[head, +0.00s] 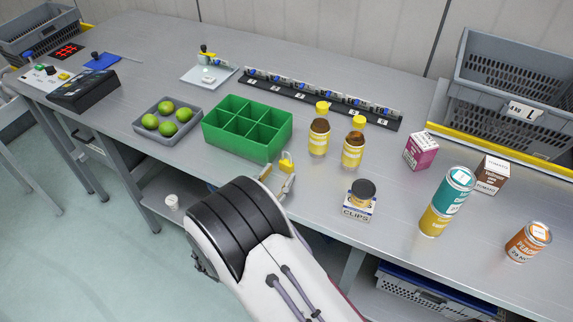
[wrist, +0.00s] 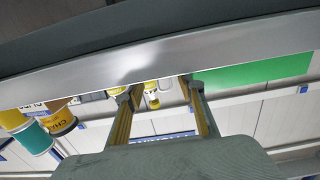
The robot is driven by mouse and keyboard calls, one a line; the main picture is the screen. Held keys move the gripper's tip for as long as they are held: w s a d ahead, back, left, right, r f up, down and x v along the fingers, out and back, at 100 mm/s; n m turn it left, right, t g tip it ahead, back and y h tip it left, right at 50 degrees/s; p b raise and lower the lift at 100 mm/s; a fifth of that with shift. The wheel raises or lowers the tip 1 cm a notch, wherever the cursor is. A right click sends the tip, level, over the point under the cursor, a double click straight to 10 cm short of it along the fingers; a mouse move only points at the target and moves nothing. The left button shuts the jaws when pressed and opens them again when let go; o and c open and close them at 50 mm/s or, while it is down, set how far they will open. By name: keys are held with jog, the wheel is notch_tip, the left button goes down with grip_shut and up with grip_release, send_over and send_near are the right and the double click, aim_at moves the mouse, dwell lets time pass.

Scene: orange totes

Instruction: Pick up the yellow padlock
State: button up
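A small yellow object (head: 287,161), which looks like the padlock, is near the table's front edge, just right of the green divided box. My gripper (head: 276,175) is open beside it, with its fingertips just short of it or partly around it; I cannot tell which. In the wrist view, the open gripper (wrist: 157,93) frames a small yellow object (wrist: 151,86) between its fingers, and nothing is visibly clamped. The padlock's finer shape is too small to make out.
The green box (head: 247,128) stands just left of the gripper. Two yellow-labelled jars (head: 318,138) (head: 353,150) stand to the right. A clips box (head: 359,205) with a dark-lidded jar sits near the front edge. Stacked cans (head: 447,201) stand farther right.

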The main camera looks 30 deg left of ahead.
aim_at(285, 166)
jog(key=shift+w+a+f, duration=0.1)
jog(key=shift+w, duration=2.15)
jog(key=shift+c, duration=0.4)
jog(key=c, duration=0.9)
